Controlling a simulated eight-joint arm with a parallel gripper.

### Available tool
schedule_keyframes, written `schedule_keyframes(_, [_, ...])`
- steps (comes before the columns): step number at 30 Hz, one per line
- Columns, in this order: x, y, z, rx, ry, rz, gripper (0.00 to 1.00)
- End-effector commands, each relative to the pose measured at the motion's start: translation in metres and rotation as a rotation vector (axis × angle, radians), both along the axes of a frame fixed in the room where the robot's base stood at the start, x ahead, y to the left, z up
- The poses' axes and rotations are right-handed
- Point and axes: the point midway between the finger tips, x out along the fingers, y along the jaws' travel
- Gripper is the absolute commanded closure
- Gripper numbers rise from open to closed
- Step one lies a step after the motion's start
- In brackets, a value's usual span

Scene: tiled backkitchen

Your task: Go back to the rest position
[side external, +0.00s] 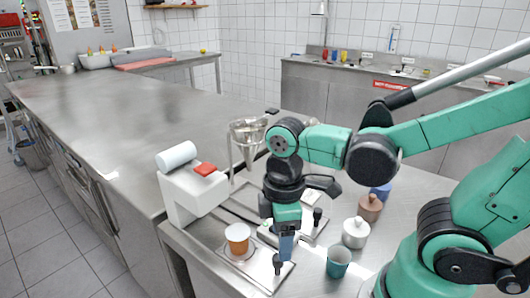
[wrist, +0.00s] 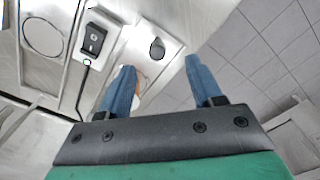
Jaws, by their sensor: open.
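My gripper (side external: 286,246) points down over the steel counter, between an orange-brown cup (side external: 237,238) and a teal cup (side external: 338,261). In the wrist view its two blue fingers (wrist: 164,85) stand apart with nothing held between them. The left finger partly covers a pale round thing with an orange part, which I cannot make out fully. In the side view the nearer finger hides most of the other.
The orange-brown cup sits on a metal tray beside a white machine (side external: 190,196). A white lidded pot (side external: 355,233), a brown pot (side external: 370,208) and a blue cup (side external: 381,190) stand to the right. Black upright handles (side external: 277,264) are near my gripper. The long counter (side external: 110,100) is largely clear.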

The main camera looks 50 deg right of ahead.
Motion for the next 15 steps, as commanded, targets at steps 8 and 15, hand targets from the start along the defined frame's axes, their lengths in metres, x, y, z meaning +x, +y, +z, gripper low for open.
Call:
schedule_keyframes(8, [0.0,0.0,0.002,0.0,0.0,0.0,0.41])
schedule_keyframes(15, [0.013,-0.007,0.009,0.028,-0.13,-0.168,0.41])
